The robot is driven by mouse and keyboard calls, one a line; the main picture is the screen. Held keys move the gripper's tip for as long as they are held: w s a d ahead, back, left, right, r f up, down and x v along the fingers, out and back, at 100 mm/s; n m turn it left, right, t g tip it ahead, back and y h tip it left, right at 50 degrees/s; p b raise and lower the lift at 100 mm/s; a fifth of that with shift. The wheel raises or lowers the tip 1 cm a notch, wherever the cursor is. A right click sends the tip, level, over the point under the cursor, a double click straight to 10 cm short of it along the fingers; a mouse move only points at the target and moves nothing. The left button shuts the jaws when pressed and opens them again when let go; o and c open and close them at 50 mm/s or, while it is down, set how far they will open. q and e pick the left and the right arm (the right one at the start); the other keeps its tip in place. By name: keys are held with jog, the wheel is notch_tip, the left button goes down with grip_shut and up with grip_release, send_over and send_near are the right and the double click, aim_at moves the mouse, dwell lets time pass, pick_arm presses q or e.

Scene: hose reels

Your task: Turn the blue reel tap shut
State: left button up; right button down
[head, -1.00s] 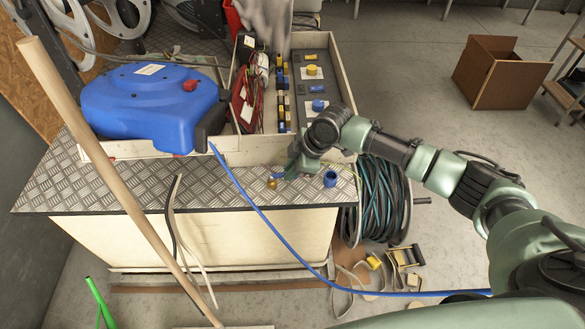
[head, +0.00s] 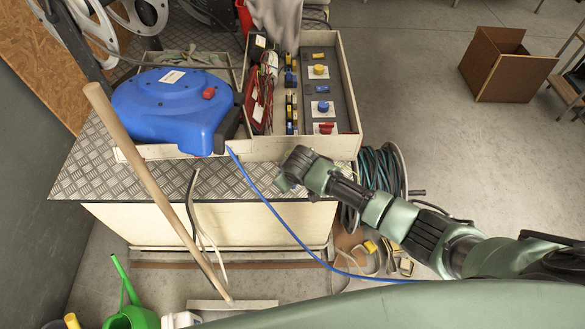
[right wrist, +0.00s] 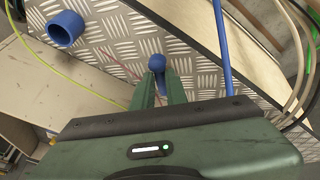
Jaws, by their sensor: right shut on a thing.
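The blue hose reel (head: 170,110) sits on the checker-plate bench top (head: 90,168) at the left, its blue hose (head: 262,197) running off the front edge. My right gripper (head: 285,184) is at the bench's front right edge. In the right wrist view, my right gripper (right wrist: 159,86) is shut on a small blue tap handle (right wrist: 157,63) with a rounded end, above the checker plate. The tap's body is hidden, and the handle's angle is unclear. A blue ring-shaped piece (right wrist: 65,28) stands apart, left of the fingers. My left gripper is not in view.
An open box (head: 350,95) with switches and coloured knobs stands behind my right gripper. A wooden pole (head: 150,175) leans across the bench front. Coiled dark hose (head: 378,168) hangs right of the bench. Straps and buckles lie on the floor below. The floor at right is mostly clear.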

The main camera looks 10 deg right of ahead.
jog(key=shift+s+a+f+m+h+p, duration=0.15)
jog(key=shift+s+a+m+h+p, duration=0.1)
jog(key=shift+m, duration=0.25)
jog(key=shift+s+a+f+m+h+p, duration=0.15)
jog(key=shift+s+m+p, duration=0.1)
jog(key=shift+m, duration=0.25)
jog(key=shift+a+m+h, duration=0.4)
jog(key=shift+m, duration=0.5)
jog(key=shift+a+f+m+g+h, duration=0.1)
jog(key=shift+a+m+g+h, duration=0.25)
jog(key=shift+m, duration=0.45)
pick_arm(q)
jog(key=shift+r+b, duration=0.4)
jog(key=shift+b, duration=0.05)
pick_arm(e)
jog(key=shift+a+m+g+h, duration=0.4)
jog(key=shift+a+m, duration=0.3)
jog(key=shift+m, duration=0.7)
jog(key=c, duration=1.4)
grip_release()
jog(key=shift+a, duration=0.1)
jog(key=shift+c, duration=0.2)
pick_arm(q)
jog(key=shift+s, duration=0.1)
pick_arm(e)
jog(key=shift+w+r, duration=0.1)
jog(key=shift+r, duration=0.1)
